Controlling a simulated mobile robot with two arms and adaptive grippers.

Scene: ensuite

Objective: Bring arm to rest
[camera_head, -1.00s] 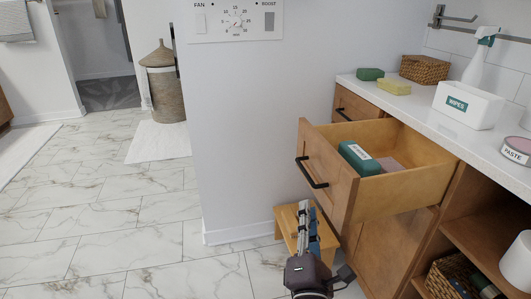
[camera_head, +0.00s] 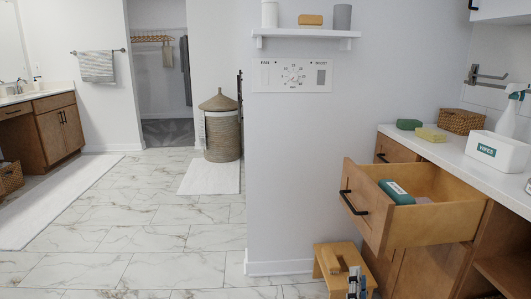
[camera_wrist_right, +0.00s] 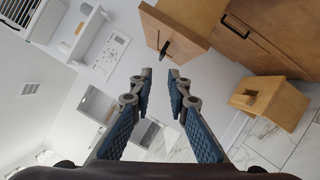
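My right gripper (camera_wrist_right: 160,85) shows in the right wrist view with its two blue-padded fingers apart and nothing between them. In the head view only the tips of my right gripper (camera_head: 355,283) show at the bottom edge, in front of the wooden step stool (camera_head: 330,262). The open drawer (camera_head: 428,222) stands out from the wooden cabinet, above and to the right of the gripper. A green box with a white label (camera_head: 396,191) lies in the drawer. My left gripper is in neither view.
The counter (camera_head: 455,158) holds a wipes box (camera_head: 497,151), a spray bottle (camera_head: 508,112), a wicker basket (camera_head: 460,121), a yellow sponge (camera_head: 431,135) and a green block (camera_head: 409,124). The marble floor to the left is open.

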